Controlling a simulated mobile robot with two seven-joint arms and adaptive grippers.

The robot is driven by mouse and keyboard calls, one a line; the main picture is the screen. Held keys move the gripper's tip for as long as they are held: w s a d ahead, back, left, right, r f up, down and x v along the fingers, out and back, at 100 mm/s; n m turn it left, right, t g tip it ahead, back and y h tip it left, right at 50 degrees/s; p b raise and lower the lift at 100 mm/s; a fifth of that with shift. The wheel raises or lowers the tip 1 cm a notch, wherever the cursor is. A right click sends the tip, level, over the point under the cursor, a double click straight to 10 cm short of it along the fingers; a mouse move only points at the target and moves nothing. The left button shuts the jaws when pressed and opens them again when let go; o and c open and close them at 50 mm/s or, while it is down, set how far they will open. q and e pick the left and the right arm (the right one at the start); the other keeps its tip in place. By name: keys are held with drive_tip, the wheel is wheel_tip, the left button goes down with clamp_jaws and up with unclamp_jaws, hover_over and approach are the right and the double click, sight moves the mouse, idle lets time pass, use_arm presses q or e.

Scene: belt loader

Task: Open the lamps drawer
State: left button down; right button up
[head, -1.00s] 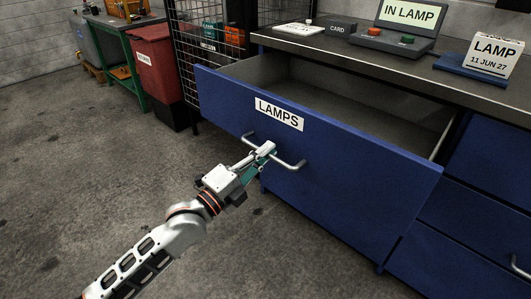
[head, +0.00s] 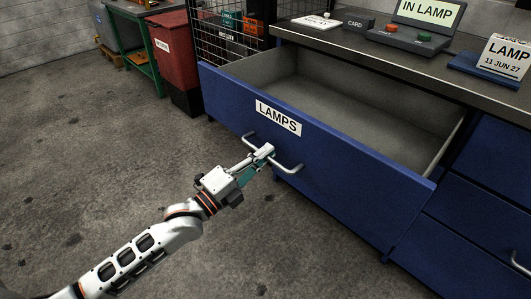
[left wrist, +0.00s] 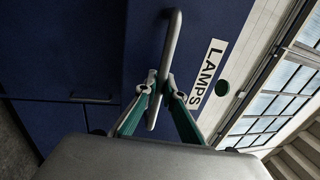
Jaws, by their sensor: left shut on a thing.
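The blue lamps drawer (head: 340,178) is pulled well out of the bench, and its inside looks empty. Its front carries a white LAMPS label (head: 278,118), which also shows in the left wrist view (left wrist: 207,74). A silver bar handle (head: 290,168) is fixed below the label. My left gripper (head: 262,153) is shut on the handle near its middle. In the left wrist view its teal fingers (left wrist: 160,95) close around the handle bar (left wrist: 172,45). My right gripper is not in view.
The bench top (head: 345,52) holds a lamp display unit (head: 412,30), a card box (head: 357,23) and a dated lamp sign (head: 506,56). A red bin (head: 178,60) and a wire cage (head: 232,35) stand at the left. The floor in front is clear.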

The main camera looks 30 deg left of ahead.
use_arm(q)
drive_tip(key=c, duration=2.2)
unclamp_jaws()
drive_tip(key=shift+o, duration=0.2)
drive_tip(key=v, duration=1.2)
